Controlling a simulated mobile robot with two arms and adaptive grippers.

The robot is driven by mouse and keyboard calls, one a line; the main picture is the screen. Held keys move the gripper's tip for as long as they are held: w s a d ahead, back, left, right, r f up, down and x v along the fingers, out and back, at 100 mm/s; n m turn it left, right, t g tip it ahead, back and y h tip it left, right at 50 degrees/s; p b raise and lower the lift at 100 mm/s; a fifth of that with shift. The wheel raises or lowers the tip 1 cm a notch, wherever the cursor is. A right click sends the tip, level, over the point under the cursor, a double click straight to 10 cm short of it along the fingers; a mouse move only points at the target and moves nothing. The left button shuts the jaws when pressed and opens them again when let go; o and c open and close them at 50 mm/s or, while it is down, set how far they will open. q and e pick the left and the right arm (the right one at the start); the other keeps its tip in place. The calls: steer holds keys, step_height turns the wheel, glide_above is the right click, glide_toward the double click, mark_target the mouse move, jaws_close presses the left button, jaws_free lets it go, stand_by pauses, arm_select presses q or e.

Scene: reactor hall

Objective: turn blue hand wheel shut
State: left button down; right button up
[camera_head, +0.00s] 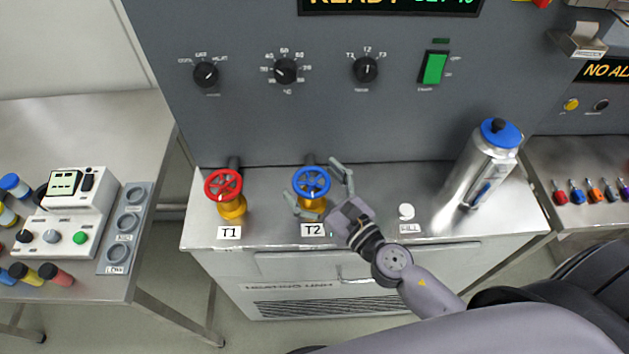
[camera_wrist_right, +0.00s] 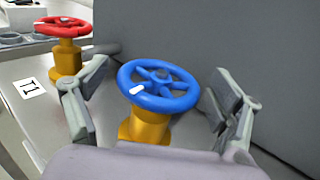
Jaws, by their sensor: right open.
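The blue hand wheel (camera_head: 312,182) sits on a yellow valve body behind the T2 label on the heating unit's top. In the right wrist view the blue wheel (camera_wrist_right: 158,86) is in the middle, with a white mark on its rim at the lower left. My right gripper (camera_head: 319,191) is open, its fingers on either side of the wheel. In the wrist view the fingers (camera_wrist_right: 158,112) stand apart from the rim, left and right. Whether the wheel is open or shut cannot be told. My left gripper is not in view.
A red hand wheel (camera_head: 223,185) on a yellow valve stands left, behind the T1 label. A steel flask with a blue lid (camera_head: 482,165) stands on the right of the unit's top. A grey panel (camera_head: 330,120) with knobs and a green switch rises behind. A side table (camera_head: 100,120) holds instruments.

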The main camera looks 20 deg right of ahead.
steer(key=shift+s, duration=0.1)
steer(key=v, duration=1.2)
